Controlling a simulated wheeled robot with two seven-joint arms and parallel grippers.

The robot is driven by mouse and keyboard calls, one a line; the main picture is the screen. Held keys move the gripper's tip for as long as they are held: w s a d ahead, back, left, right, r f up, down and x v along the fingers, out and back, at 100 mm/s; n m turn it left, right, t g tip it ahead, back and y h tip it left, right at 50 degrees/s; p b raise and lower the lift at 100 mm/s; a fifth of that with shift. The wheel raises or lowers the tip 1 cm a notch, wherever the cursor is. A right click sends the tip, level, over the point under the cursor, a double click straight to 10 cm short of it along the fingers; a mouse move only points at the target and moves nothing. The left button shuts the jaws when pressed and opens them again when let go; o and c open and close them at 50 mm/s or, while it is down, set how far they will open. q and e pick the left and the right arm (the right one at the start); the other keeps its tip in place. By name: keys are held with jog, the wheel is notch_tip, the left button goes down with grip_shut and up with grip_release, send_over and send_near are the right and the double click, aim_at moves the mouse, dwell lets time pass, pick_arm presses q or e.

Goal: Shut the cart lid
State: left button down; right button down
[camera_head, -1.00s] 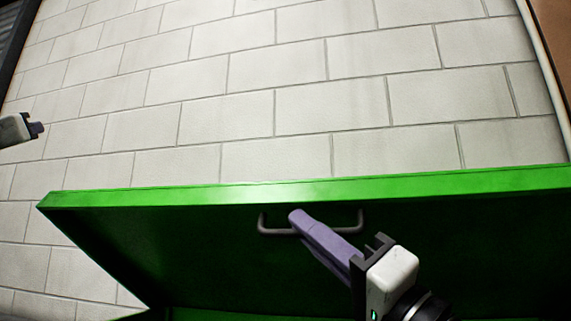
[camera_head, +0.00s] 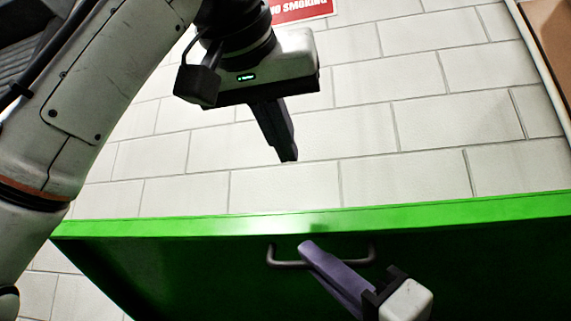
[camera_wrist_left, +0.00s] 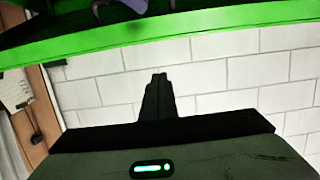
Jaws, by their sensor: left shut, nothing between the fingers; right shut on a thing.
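The green cart lid (camera_head: 180,262) stands raised, its bright top edge running across the lower part of the head view. A grey bar handle (camera_head: 290,264) is on its dark green face. My right gripper (camera_head: 312,252), with purple fingers, is shut on the handle. My left gripper (camera_head: 288,158) is shut and empty, pointing down above the lid's top edge, apart from it in the head view. In the left wrist view, the left fingers (camera_wrist_left: 158,80) are together, and the lid (camera_wrist_left: 130,38) crosses the top. The cart body is hidden.
A white block wall (camera_head: 440,110) fills the background behind the lid. A red no-smoking sign (camera_head: 300,10) hangs on it at the top. A brown panel (camera_head: 548,35) is at the upper right.

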pick_arm(q)
send_over(295, 226)
jog(key=w, duration=0.2)
jog(key=shift+w+d+f, duration=0.1)
jog(key=shift+d+f, duration=0.1)
jog(key=shift+f, duration=1)
jog(key=shift+s+a+f, duration=0.1)
jog(key=shift+s+f, duration=0.45)
jog(key=shift+f, duration=0.25)
jog(key=shift+s+a+f, duration=0.1)
jog(key=shift+s+f, duration=0.45)
jog(key=shift+f, duration=0.25)
